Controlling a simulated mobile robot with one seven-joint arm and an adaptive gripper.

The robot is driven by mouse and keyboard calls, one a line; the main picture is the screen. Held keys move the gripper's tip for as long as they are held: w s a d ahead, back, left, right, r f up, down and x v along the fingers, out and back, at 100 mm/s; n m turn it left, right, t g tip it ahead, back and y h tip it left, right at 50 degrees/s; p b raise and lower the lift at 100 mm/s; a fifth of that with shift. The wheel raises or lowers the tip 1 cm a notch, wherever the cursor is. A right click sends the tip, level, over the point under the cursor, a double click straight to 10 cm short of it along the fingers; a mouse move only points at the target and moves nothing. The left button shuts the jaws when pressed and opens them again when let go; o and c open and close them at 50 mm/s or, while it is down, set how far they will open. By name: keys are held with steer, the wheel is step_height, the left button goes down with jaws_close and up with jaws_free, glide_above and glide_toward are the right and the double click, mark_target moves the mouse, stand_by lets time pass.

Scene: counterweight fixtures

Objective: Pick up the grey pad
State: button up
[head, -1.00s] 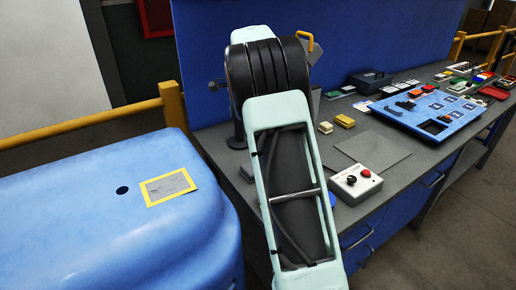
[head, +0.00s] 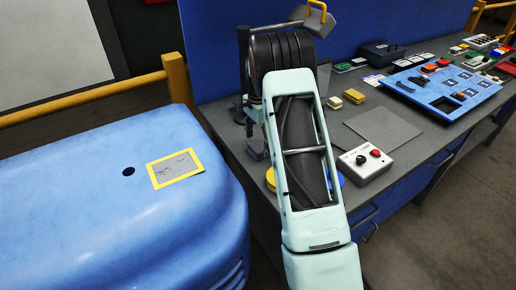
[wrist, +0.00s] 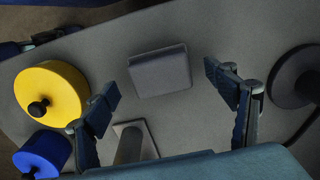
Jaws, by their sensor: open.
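The grey pad (wrist: 160,71) is a dark grey rounded block lying on the grey bench top. In the wrist view it sits just beyond and between my fingertips, slightly tilted. My gripper (wrist: 162,95) is open and empty, one finger to each side, with a gap to the pad. In the head view a small dark grey block (head: 257,149) left of my arm appears to be the same pad. My arm hides most of my gripper there.
A yellow weight (wrist: 52,92) and a blue weight (wrist: 42,153) stand at the left in the wrist view. A grey post (wrist: 130,146) is near the left finger; a round dark base (wrist: 298,76) is right. A control box (head: 364,165) and flat grey sheet (head: 383,134) lie right of my arm.

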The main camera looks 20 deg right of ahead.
step_height(320, 180, down, 2)
steer(key=shift+f, duration=0.1)
steer(key=c, duration=1.2)
steer(key=shift+c, duration=0.2)
steer(key=shift+w+r, duration=0.1)
steer(key=shift+r, duration=0.45)
step_height(320, 180, up, 2)
steer(key=shift+r, duration=0.15)
steer(key=s+d+r+b, duration=0.1)
steer(key=s+r, duration=0.4)
steer(key=s, duration=0.2)
steer(key=s+r+b, duration=0.2)
steer(key=s+r, duration=0.2)
steer(key=s, duration=0.3)
steer(key=shift+d+r, duration=0.35)
steer(key=shift+d, duration=0.05)
